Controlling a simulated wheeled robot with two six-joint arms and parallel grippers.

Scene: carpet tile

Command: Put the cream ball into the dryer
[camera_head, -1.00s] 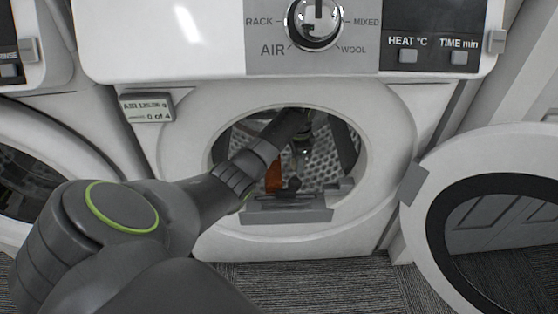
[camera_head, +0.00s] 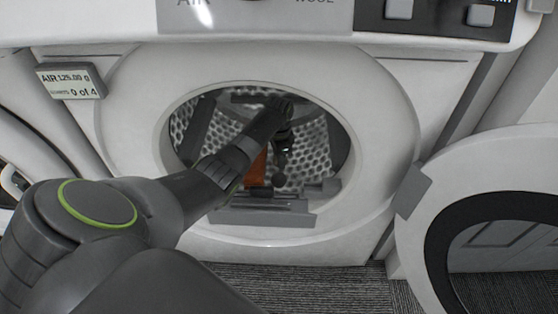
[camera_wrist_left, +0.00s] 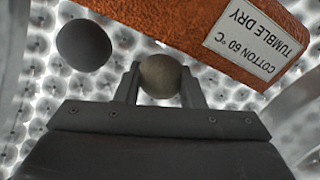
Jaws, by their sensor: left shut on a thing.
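The dryer (camera_head: 385,130) stands ahead with its round opening uncovered and its door (camera_head: 428,190) swung open to the right. My left arm reaches through the opening, and my left gripper (camera_head: 281,158) points down inside the drum. In the left wrist view my left gripper (camera_wrist_left: 160,82) is shut on the cream ball (camera_wrist_left: 160,75), which sits between the two fingers, with the perforated drum wall behind it. In the head view I cannot make out the cream ball. My right gripper is out of view.
A dark ball (camera_wrist_left: 83,45) lies in the drum near the left finger. An orange cloth (camera_wrist_left: 165,18) with a white "COTTON 60 °C TUMBLE DRY" label lies beyond the fingers; it also shows in the head view (camera_head: 257,170). A small display (camera_head: 70,81) is at the upper left.

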